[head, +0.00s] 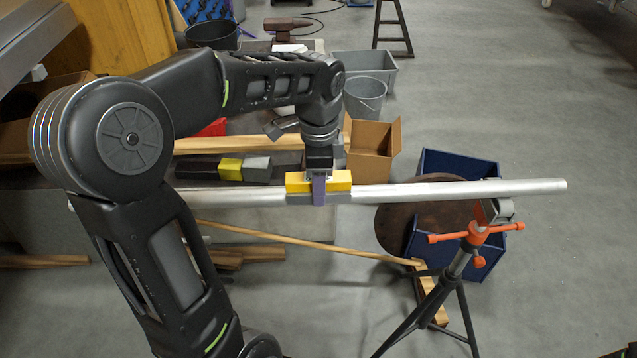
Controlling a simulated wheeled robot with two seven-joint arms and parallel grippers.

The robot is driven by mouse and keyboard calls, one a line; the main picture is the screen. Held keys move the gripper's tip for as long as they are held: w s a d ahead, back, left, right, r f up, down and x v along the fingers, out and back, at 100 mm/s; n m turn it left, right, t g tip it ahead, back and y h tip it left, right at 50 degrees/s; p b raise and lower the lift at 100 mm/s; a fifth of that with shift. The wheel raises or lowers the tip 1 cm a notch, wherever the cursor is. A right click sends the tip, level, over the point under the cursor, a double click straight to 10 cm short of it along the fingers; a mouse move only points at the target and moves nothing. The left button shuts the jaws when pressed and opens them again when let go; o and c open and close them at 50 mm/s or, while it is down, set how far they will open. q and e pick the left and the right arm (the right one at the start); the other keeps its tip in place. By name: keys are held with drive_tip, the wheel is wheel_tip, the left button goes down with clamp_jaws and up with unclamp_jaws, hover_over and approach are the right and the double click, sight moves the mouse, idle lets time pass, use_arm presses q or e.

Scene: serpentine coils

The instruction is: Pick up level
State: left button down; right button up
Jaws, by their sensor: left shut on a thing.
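The level (343,180) is a short yellow bar in the head view, lying along a long silver pipe (450,191). My left gripper (318,188) comes down on it from above and is shut on its middle, with a purple-grey finger across its near face. The level is lined up with the pipe. I cannot tell whether it touches the pipe or is just above it. The gripper hides the level's middle. My right gripper is not in view.
An orange-topped black stand (470,240) is under the pipe's right part. A cardboard box (375,145), a grey bucket (364,100) and a blue bin (460,163) are behind. A black, yellow and grey block (230,169) lies behind the pipe. Floor at right is clear.

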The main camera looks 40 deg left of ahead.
use_arm(q)
drive_tip(key=shift+r, duration=0.1)
wheel_tip(320, 180, up, 8)
drive_tip(key=shift+f, duration=0.25)
wheel_tip(320, 180, up, 2)
drive_tip(key=shift+r+p, duration=0.25)
drive_tip(key=shift+p, duration=0.35)
drive_tip(key=shift+f, duration=0.1)
